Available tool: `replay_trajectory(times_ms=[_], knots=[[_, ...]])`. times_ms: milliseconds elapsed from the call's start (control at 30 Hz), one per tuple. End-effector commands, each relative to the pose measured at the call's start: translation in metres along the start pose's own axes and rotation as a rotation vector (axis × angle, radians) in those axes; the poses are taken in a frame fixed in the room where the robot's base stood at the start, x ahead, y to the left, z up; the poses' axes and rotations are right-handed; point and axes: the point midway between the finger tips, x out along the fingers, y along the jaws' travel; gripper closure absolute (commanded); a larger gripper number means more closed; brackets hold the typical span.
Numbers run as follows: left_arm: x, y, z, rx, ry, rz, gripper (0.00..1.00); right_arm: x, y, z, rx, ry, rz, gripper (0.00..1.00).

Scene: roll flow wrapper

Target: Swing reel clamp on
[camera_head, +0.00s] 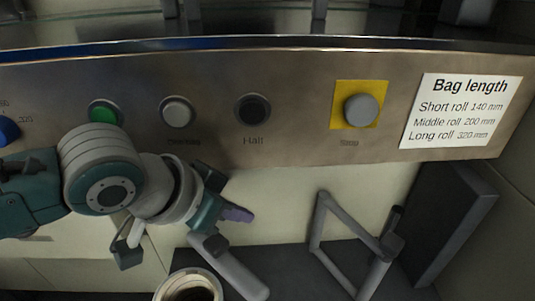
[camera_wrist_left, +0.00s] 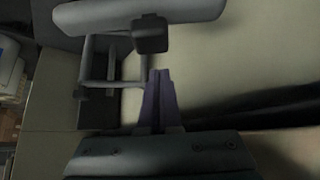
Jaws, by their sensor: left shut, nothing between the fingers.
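A grey rounded bar (camera_head: 232,268) slants down to the right below my left gripper (camera_head: 237,214) in the head view. I cannot tell for sure whether this bar is the reel clamp. In the left wrist view, a thick grey bar (camera_wrist_left: 185,10) with a dark square block (camera_wrist_left: 150,36) crosses the top, just beyond the fingertips. My left gripper's purple fingers (camera_wrist_left: 159,78) are shut with nothing between them and seem apart from the bar. A round, pale-rimmed reel or cup (camera_head: 190,278) is cut off at the bottom of the head view. My right gripper is not in view.
A metal panel with a green button (camera_head: 104,111), a grey button (camera_head: 177,111), a black button (camera_head: 253,108) and a yellow-backed stop button (camera_head: 361,108) runs above. An angled grey frame (camera_head: 347,222) and a dark upright plate (camera_head: 452,220) stand at right.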

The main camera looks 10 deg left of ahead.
Motion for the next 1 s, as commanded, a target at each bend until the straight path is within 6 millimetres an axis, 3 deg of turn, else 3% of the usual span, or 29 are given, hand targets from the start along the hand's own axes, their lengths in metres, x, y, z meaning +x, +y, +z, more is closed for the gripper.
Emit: replay_trajectory(times_ms=[267, 667, 1000], knots=[[-0.02, -0.001, 0.021, 0.0, -0.002, -0.001, 1.0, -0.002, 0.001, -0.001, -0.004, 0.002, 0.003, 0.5], [-0.022, 0.0, 0.022, -0.001, 0.0, -0.001, 1.0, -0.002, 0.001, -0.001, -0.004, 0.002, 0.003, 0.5], [-0.025, 0.0, 0.025, -0.045, -0.001, -0.033, 1.0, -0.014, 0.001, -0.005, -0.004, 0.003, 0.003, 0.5]])
